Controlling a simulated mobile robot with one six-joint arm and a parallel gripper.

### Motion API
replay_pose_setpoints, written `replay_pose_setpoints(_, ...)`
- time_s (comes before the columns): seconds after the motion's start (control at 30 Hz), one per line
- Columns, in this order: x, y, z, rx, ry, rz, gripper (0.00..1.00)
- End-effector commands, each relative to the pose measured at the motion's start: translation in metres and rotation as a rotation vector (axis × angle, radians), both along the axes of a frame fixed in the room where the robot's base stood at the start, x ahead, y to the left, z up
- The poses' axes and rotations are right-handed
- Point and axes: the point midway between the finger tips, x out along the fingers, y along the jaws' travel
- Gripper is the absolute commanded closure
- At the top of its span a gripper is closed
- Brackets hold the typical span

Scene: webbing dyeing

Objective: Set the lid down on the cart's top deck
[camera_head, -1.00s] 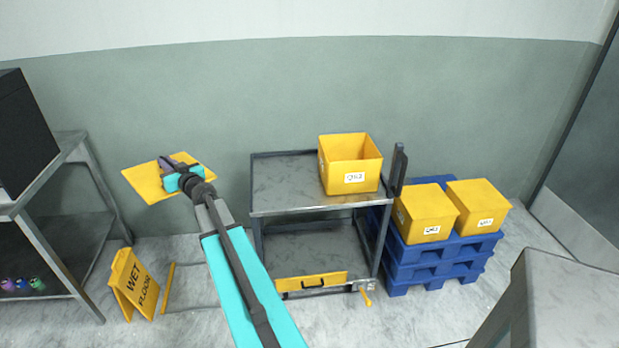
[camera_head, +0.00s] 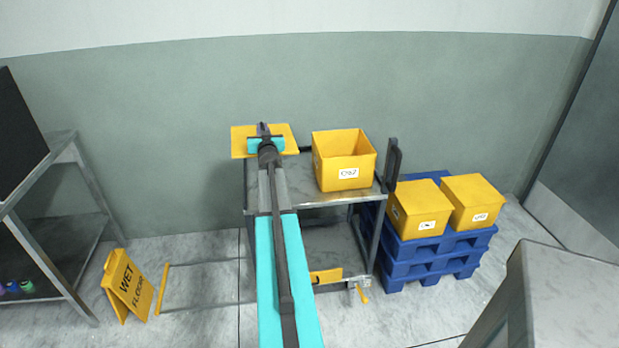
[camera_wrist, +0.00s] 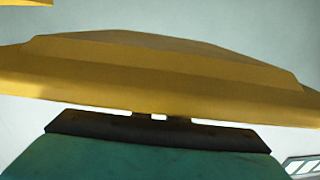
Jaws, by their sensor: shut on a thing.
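The yellow lid (camera_head: 285,133) is a flat plate held in my gripper (camera_head: 264,131). It appears over the left part of the cart's top deck (camera_head: 307,191) in the head view. Its height above the deck is hard to tell. In the wrist view the lid (camera_wrist: 150,78) spans the frame, with the dark gripper (camera_wrist: 155,120) shut on it. An open yellow bin (camera_head: 343,165) with a white label stands on the right half of the top deck. My arm hides much of the deck's left part.
The cart's dark upright handle (camera_head: 393,165) stands at its right end. Blue pallets (camera_head: 437,252) to the right carry two yellow bins (camera_head: 420,208). A yellow wet-floor sign (camera_head: 130,285) stands on the floor at left, near a metal rack (camera_head: 75,165). A grey cabinet (camera_head: 570,285) stands at the front right.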

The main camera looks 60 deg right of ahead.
Motion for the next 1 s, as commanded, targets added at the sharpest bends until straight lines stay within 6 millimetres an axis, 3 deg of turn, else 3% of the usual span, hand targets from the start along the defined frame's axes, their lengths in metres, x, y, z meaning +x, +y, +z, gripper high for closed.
replay_pose_setpoints(0.03,-0.007,-0.007,-0.012,-0.004,0.001,-0.010,1.00)
replay_pose_setpoints(0.2,-0.021,-0.018,-0.032,-0.009,0.008,-0.030,1.00)
replay_pose_setpoints(0.6,-0.035,-0.028,-0.085,-0.018,0.019,-0.048,1.00)
replay_pose_setpoints(0.8,-0.037,-0.030,-0.103,-0.021,0.024,-0.051,1.00)
replay_pose_setpoints(1.0,-0.037,-0.030,-0.108,-0.023,0.025,-0.052,1.00)
